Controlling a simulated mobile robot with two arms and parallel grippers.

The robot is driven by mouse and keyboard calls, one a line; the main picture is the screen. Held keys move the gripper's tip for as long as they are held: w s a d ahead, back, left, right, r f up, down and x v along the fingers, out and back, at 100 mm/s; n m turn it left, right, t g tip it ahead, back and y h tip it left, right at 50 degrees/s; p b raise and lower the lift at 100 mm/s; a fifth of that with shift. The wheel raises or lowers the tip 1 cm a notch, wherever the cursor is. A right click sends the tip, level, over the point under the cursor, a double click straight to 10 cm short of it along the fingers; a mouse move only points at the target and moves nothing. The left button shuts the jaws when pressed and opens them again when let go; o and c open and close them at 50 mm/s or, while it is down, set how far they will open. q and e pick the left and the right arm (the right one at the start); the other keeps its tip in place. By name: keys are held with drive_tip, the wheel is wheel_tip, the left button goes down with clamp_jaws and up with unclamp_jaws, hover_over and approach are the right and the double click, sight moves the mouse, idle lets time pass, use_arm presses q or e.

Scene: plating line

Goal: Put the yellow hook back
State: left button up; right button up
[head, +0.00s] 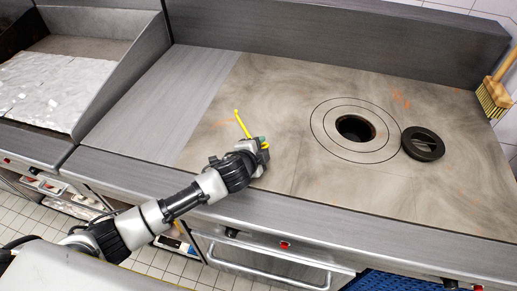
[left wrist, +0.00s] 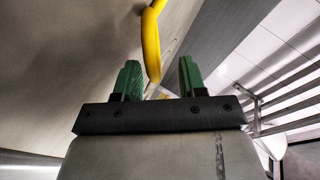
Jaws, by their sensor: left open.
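The yellow hook (head: 241,122) is a thin bent rod at the front left of the steel cooking plate (head: 300,185). Its lower part is hidden behind my left gripper (head: 262,144). In the left wrist view the yellow hook (left wrist: 151,45) comes down from the top edge, and its lower end shows between the green fingertips of my left gripper (left wrist: 157,80). The fingers are apart, with a gap on both sides of the hook. I cannot tell whether the hook touches anything there. My right gripper is not in view.
A round hole (head: 355,128) opens in the plate, with a dark ring lid (head: 422,143) to its right. A brush (head: 494,97) is at the far right. A raised steel back wall (head: 340,40) runs behind. A griddle trough (head: 60,85) is at left.

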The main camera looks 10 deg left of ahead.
use_arm(q)
drive_tip(key=b+v, duration=0.1)
drive_tip(key=v, duration=1)
drive_tip(key=shift+w, duration=0.1)
idle(0.5)
